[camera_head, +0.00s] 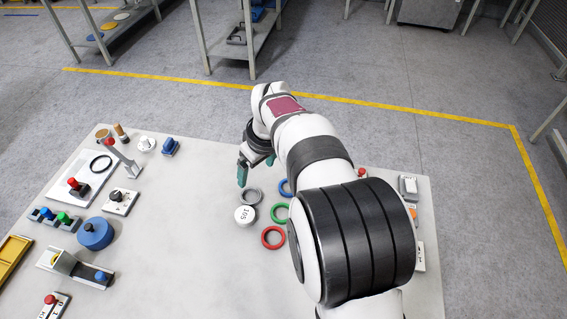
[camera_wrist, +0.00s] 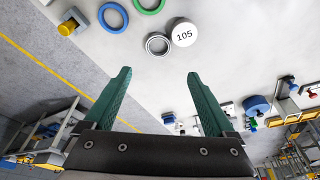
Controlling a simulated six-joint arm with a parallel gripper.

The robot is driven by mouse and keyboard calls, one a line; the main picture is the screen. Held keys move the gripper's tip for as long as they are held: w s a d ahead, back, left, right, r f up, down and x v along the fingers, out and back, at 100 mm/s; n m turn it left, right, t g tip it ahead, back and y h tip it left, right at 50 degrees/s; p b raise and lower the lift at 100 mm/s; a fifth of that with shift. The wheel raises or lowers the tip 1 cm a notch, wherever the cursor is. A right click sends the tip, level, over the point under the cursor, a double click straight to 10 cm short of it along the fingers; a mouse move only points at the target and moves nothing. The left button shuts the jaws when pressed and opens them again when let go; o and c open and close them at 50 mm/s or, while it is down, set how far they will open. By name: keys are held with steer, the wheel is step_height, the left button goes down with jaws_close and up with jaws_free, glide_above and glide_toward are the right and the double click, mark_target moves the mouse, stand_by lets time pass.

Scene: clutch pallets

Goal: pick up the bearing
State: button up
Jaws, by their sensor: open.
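The bearing (camera_head: 259,191) is a small grey metal ring lying flat on the table, touching or very close to a white round piece marked 105 (camera_head: 245,216). In the wrist view the bearing (camera_wrist: 149,46) lies beyond my fingertips, roughly centred between them, with the 105 piece (camera_wrist: 184,33) at its upper right. My gripper (camera_head: 256,168) has green fingers and hangs above the table just behind the bearing in the head view. In the wrist view my gripper (camera_wrist: 159,73) is open, with nothing between its fingers.
A red ring (camera_head: 265,239), a green ring (camera_head: 274,214) and a blue ring (camera_head: 282,188) lie right of the bearing, the blue one partly hidden by my arm. A blue round part (camera_head: 95,234) and several switch pieces stand at the left. The table's middle left is clear.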

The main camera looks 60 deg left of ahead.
mark_target(250, 197)
steer(key=x, duration=1.5)
steer(key=shift+w+a+f, duration=0.1)
steer(key=shift+w+f, duration=0.05)
steer(key=shift+f, duration=0.1)
steer(key=shift+r, duration=0.1)
steer(key=c, duration=1.2)
